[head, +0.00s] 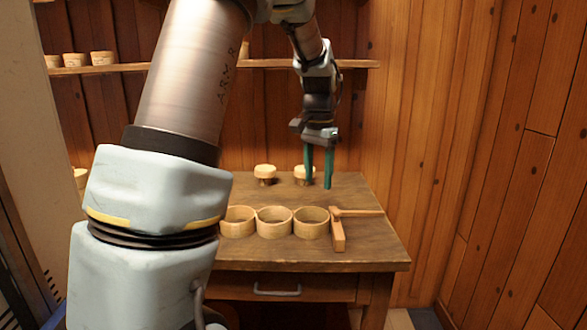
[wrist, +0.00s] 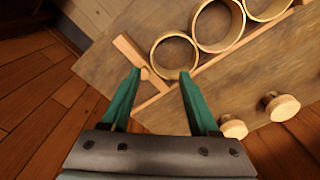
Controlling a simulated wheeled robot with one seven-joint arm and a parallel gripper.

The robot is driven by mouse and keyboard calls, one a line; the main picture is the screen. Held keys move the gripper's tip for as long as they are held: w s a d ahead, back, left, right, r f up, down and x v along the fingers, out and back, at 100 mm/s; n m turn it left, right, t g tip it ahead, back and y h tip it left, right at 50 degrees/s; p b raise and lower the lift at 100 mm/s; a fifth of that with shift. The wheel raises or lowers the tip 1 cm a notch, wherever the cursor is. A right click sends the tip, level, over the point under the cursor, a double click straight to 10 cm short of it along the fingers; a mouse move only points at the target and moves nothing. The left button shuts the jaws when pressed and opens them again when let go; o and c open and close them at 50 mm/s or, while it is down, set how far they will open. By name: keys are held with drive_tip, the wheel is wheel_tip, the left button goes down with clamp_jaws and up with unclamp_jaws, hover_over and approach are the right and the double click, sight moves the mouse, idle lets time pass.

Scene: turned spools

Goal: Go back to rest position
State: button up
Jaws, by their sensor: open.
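My gripper (head: 319,170) hangs from my arm over the back right part of the wooden table (head: 345,258) in the head view. Its two green fingers point down, apart, with nothing between them. In the wrist view my gripper (wrist: 157,78) also shows open and empty. Two turned spools stand at the back of the table: one (head: 264,172) is clear of the gripper, the other (head: 303,173) is partly hidden behind the fingers. Both spools show at the lower right of the wrist view, one (wrist: 282,106) and the other (wrist: 233,128).
Three round wooden rings (head: 274,223) stand in a row along the table's front. A wooden T-shaped piece (head: 338,232) lies to their right. A shelf (head: 270,63) with small pots (head: 102,58) runs along the back wall. A wood wall (head: 500,150) closes the right side.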

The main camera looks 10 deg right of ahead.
drive_tip(key=s+a+f+n, duration=0.4)
drive_tip(key=s+a, duration=0.3)
drive_tip(key=a, duration=0.2)
drive_tip(key=s+a+f+n+t, duration=0.1)
drive_tip(key=s+a+f+n, duration=0.3)
drive_tip(key=s+a, duration=0.4)
drive_tip(key=shift+a+f+n, duration=0.2)
drive_tip(key=shift+a+n, duration=0.3)
drive_tip(key=shift+a, duration=0.75)
